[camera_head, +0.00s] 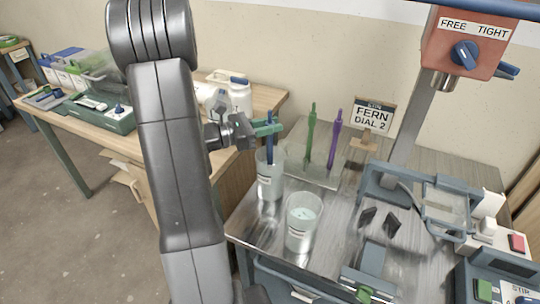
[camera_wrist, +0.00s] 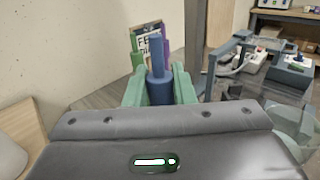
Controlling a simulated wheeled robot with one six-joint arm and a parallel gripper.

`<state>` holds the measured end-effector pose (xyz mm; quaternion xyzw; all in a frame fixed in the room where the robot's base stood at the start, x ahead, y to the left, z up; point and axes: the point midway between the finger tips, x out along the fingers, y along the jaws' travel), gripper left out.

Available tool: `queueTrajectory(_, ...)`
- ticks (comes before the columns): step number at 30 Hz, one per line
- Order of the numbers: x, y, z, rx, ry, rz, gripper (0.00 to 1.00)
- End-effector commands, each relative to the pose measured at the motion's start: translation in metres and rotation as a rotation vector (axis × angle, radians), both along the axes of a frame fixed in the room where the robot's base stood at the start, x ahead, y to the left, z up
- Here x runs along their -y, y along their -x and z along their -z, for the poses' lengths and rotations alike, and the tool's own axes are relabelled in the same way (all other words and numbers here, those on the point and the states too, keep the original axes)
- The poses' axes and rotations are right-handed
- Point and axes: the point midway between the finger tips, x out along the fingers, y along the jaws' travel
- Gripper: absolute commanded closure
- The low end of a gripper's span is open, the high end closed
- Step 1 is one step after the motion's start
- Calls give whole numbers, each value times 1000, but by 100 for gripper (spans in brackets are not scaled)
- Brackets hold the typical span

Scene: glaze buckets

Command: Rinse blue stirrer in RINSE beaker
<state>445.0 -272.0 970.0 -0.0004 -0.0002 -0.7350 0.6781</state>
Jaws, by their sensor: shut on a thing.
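My gripper (camera_head: 266,130) has green fingers and is shut on the blue stirrer (camera_head: 269,149). In the wrist view the blue stirrer (camera_wrist: 158,88) stands upright between the fingers (camera_wrist: 160,92). In the head view its lower part reaches down at the mouth of the rear clear beaker (camera_head: 270,184) and seems to be inside it; how deep the tip is, I cannot tell. A second clear beaker (camera_head: 302,225) holding pale liquid stands in front and to the right.
A green stirrer (camera_head: 310,135) and a purple stirrer (camera_head: 335,140) stand upright on a clear rack (camera_head: 322,178) behind the beakers. A sign (camera_head: 373,117) reads "FERN DIAL 2". A red dial unit (camera_head: 465,45) overhangs at right, with a blue-grey frame (camera_head: 385,180) below.

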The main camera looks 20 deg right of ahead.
Motion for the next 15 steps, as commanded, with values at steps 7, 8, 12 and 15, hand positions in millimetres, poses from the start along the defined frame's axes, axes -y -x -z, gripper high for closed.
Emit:
queueTrajectory(7, 0, 0, -2, 0, 0, 0, 100)
queueTrajectory(8, 0, 0, -2, 0, 0, 0, 100)
queueTrajectory(12, 0, 0, 3, 0, 0, 0, 100)
queueTrajectory(15, 0, 0, 12, 0, 0, 0, 100)
